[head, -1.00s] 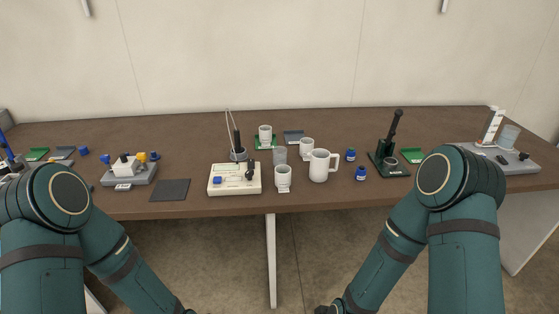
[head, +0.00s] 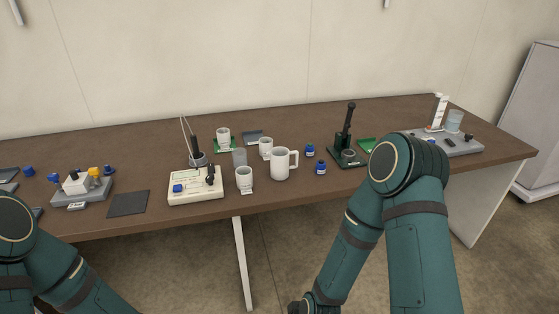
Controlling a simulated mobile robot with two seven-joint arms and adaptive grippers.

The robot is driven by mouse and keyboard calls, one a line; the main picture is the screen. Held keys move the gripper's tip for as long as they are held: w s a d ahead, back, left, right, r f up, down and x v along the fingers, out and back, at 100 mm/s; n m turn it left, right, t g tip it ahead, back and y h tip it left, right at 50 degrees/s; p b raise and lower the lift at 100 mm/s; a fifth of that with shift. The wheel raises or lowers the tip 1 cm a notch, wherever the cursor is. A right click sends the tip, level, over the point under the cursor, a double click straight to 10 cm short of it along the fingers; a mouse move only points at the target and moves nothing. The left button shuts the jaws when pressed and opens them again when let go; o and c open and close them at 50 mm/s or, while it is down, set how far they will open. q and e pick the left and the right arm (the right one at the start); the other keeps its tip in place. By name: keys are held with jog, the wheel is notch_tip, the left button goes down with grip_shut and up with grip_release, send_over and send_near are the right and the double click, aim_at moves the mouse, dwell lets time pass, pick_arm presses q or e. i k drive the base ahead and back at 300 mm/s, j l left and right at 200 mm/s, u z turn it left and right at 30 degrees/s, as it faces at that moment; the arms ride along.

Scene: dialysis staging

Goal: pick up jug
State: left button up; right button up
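My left arm is at the lower left and my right arm at the lower right, both bent with the forearms running down below the table edge. Neither gripper shows; both are beyond the lower edge of the picture.
A cream box (head: 195,190) lies left. Bare table (head: 300,194) shows before the jug.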

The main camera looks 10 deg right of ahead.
aim_at(282, 163)
jog(key=i+l+u, duration=0.15)
jog(key=l, duration=0.15)
jog(key=i+l+u, duration=0.2)
jog(key=l+u, duration=0.15)
jog(key=l, duration=0.3)
jog(key=i+l+u, duration=0.15)
jog(key=l, duration=0.2)
